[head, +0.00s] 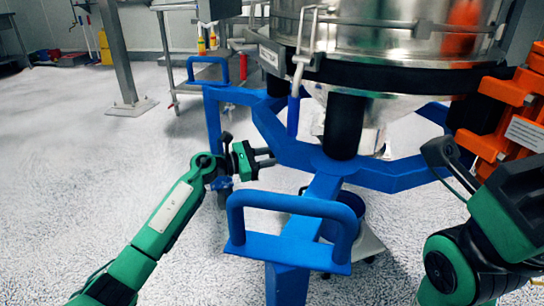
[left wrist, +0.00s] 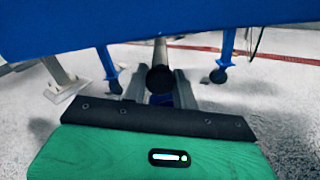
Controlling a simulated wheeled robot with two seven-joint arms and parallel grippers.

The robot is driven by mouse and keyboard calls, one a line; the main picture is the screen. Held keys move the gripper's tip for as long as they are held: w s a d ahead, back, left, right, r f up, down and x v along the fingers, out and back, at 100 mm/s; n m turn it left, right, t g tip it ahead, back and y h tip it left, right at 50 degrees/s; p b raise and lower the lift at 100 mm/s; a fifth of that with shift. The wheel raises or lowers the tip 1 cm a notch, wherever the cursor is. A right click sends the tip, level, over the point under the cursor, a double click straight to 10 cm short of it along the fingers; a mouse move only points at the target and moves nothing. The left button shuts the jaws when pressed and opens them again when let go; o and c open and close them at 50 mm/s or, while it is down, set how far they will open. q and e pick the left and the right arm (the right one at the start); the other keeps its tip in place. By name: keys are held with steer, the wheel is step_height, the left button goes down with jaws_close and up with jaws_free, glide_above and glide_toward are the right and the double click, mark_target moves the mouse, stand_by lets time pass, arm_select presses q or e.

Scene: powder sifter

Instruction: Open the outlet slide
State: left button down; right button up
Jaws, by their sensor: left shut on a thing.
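The powder sifter is a round steel vessel (head: 385,45) on a blue frame (head: 315,200). In the left wrist view a round black knob (left wrist: 160,78) ends a pale rod (left wrist: 160,50) that runs away under the blue frame; it looks like the outlet slide's handle. My left gripper (head: 268,158) is beside the frame's left part, and its grey fingers (left wrist: 162,92) are closed around the knob. The outlet and the slide plate are hidden in the head view. My right gripper (head: 442,155) seems to be the dark part at the right, its fingers not clear.
A blue push handle (head: 290,204) rises from the frame in front, with another (head: 208,68) at the back left. Black posts (head: 345,127) support the vessel. Orange equipment (head: 505,110) stands close at the right. The speckled floor (head: 70,160) at the left is clear.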

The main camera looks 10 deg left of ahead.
arm_select(q)
steer(key=b+v, duration=0.1)
steer(key=v, duration=1)
steer(key=shift+a, duration=0.2)
steer(key=shift+s, duration=0.1)
steer(key=c, duration=1.1)
jaws_free()
